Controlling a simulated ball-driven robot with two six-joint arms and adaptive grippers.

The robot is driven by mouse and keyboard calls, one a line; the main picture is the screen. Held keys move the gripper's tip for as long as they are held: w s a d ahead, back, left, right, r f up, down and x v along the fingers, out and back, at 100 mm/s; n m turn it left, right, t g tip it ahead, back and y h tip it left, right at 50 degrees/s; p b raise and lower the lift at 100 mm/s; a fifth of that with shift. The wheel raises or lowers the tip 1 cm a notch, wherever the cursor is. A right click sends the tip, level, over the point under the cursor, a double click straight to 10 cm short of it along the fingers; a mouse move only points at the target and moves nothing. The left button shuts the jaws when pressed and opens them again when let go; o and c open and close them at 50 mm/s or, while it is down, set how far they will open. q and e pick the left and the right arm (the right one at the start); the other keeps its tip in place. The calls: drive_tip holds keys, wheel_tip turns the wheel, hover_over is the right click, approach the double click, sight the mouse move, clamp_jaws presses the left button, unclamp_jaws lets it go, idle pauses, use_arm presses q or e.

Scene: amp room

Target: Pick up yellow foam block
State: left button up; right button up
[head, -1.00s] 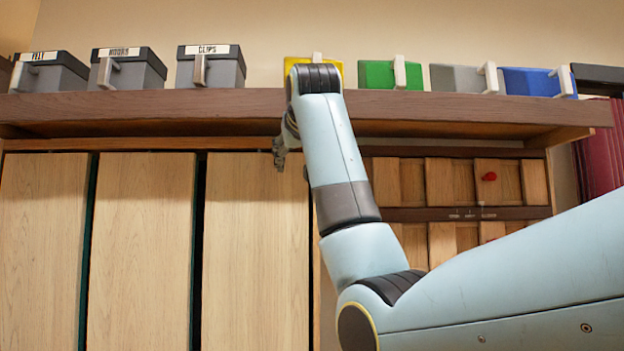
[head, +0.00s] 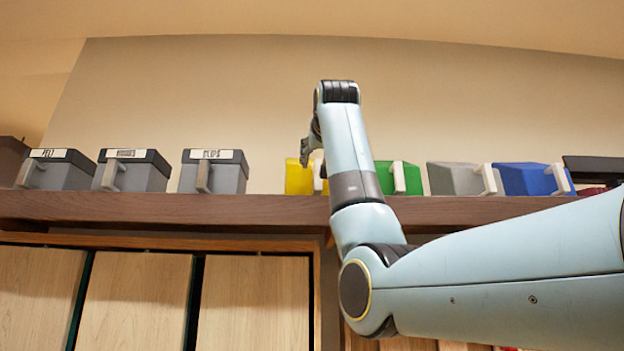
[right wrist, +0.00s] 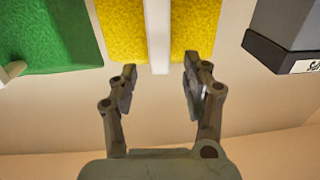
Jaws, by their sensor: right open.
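The yellow foam block (head: 298,178) stands on the wooden shelf, partly hidden behind my right arm in the head view. In the right wrist view the yellow block (right wrist: 196,24) shows at the top, with a pale upright handle (right wrist: 157,35) down its middle. My right gripper (head: 308,152) is raised just in front of the block's upper part. In the wrist view its two fingers (right wrist: 158,92) are spread apart and empty, with the handle in line with the gap between them. My left gripper is not in view.
A green block (head: 408,177) stands to the right of the yellow one, then a grey block (head: 455,178) and a blue block (head: 522,179). Several labelled grey boxes (head: 214,177) stand to the left. The shelf edge (head: 150,211) runs below; the wall above is clear.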

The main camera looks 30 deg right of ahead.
sight(318, 160)
drive_tip(key=p+x, duration=0.1)
drive_tip(key=x, duration=0.2)
drive_tip(key=shift+w+d+f+p, duration=0.15)
drive_tip(key=shift+w+d+p, duration=0.05)
drive_tip(key=shift+w+p, duration=0.15)
drive_tip(key=shift+s+a, duration=0.15)
drive_tip(key=shift+c, duration=1.4)
clamp_jaws()
